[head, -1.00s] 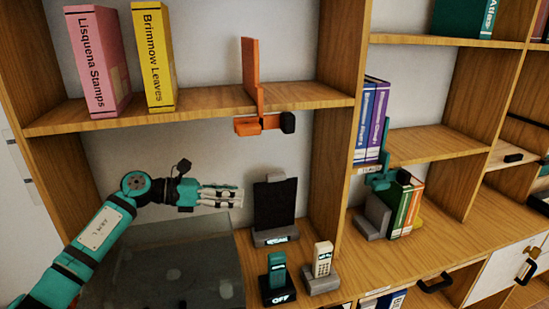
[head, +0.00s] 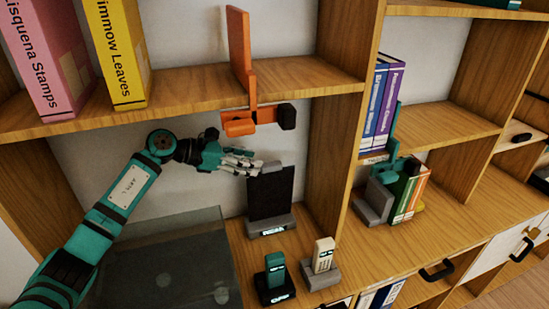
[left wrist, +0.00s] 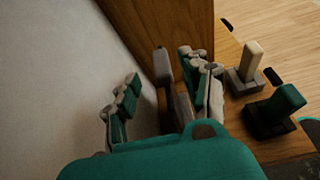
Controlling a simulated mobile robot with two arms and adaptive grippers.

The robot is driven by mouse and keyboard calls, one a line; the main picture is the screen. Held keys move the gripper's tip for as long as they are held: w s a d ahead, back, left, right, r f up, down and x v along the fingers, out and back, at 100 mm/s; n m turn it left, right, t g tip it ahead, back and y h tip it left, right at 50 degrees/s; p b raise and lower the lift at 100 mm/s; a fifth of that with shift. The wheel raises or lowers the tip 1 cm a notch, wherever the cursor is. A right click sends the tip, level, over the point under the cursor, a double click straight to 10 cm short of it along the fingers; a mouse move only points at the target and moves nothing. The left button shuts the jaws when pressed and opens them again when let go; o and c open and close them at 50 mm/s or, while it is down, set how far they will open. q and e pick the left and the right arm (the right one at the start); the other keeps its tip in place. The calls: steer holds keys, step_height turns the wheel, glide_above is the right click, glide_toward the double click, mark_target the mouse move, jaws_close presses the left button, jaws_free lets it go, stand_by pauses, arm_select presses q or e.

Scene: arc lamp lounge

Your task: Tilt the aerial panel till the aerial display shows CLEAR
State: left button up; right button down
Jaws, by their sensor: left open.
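The aerial panel (head: 270,193) is a dark, nearly upright plate with a grey tab (head: 272,166) at its top. It stands on a grey base whose small lit display (head: 273,229) seems to read WEAK; the letters are blurred. My left gripper (head: 254,167) is open at the panel's upper left edge, close to the tab. In the left wrist view my open fingers (left wrist: 163,98) lie to either side of the grey tab (left wrist: 161,65); I cannot tell whether they touch it. My right gripper is out of view.
An orange bracket (head: 240,50) hangs on the shelf just above the gripper. A teal handset (head: 276,270) and a cream handset (head: 323,255) stand in docks before the panel. A dark glassy box (head: 160,270) is at left. A wooden upright (head: 345,130) stands right of the panel.

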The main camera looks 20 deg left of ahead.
mark_target(272, 163)
arm_select(q)
steer(key=p+x, duration=0.1)
steer(key=x, duration=0.6)
steer(key=shift+d+r+p, duration=0.1)
steer(key=shift+d+p, duration=0.05)
steer(key=shift+p, duration=0.2)
steer(key=shift+w+d+f, duration=0.2)
steer(key=shift+f, duration=0.05)
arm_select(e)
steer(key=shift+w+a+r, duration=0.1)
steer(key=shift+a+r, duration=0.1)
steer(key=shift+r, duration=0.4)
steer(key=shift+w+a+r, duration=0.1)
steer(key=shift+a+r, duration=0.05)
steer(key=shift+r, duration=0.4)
arm_select(q)
steer(key=shift+c, duration=0.2)
jaws_close()
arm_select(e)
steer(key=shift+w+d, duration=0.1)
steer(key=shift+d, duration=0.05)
